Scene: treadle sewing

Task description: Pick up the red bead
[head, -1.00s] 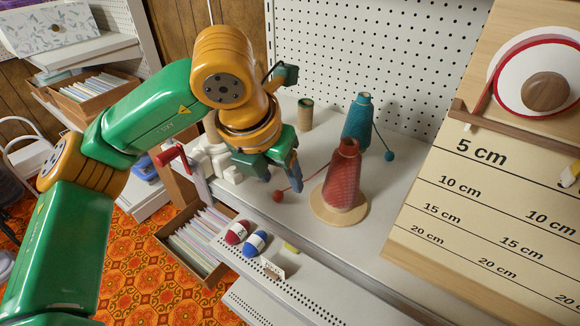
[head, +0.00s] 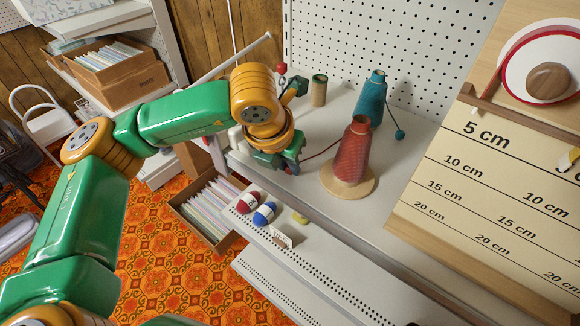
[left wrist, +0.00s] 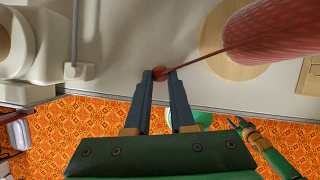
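The red bead (left wrist: 159,73) shows in the left wrist view between the fingertips of my left gripper (left wrist: 161,76). The fingers stand apart on either side of it; a firm hold is not visible. A red thread runs from the bead to the red thread cone (left wrist: 275,38). In the head view my left gripper (head: 289,163) is low over the grey shelf, left of the red cone (head: 352,152), and largely hides the bead. What seems to be my right gripper (left wrist: 240,124) shows small in the left wrist view; its opening is unclear.
The red cone stands on a round wooden base (head: 347,186). Behind it are a teal cone (head: 371,98) with a teal bead (head: 400,134) and a small spool (head: 319,91).

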